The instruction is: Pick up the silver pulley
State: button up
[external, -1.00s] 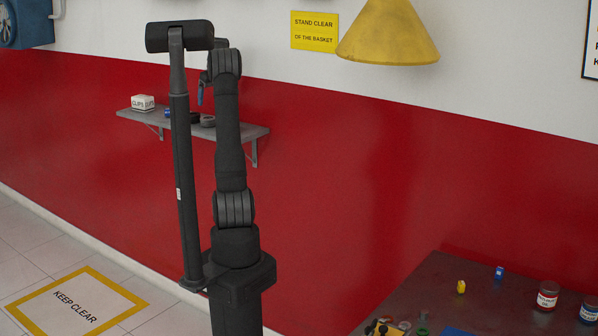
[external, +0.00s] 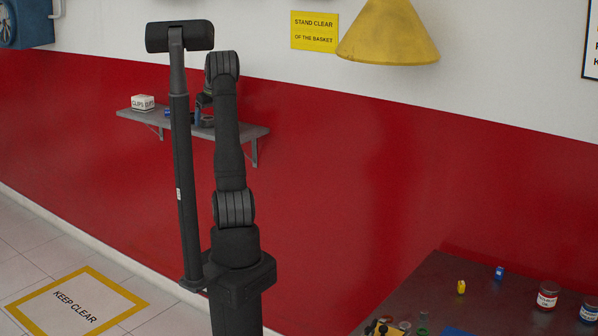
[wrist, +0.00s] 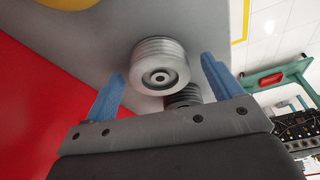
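The silver pulley (wrist: 160,66) is a grooved wheel with a dark centre hole, near the middle of the wrist view on the grey shelf (wrist: 110,38). My gripper (wrist: 163,67) is open, with its two blue fingers apart on either side of the pulley's outline. I cannot tell how far the fingertips are from it. A second, darker grooved pulley (wrist: 184,97) is partly hidden behind the gripper's body. In the external view my gripper (external: 199,116) is at the wall shelf (external: 247,131), and the pulleys there are mostly hidden by my arm.
A white clips box (external: 143,102) and a small blue object (external: 167,112) stand on the shelf left of my gripper. The red wall is close behind the shelf. A table (external: 435,283) with jars and small parts is at the lower right, away from my arm.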

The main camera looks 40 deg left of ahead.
jog(key=c, duration=1.1)
jog(key=shift+r, duration=0.1)
jog(key=shift+c, duration=1)
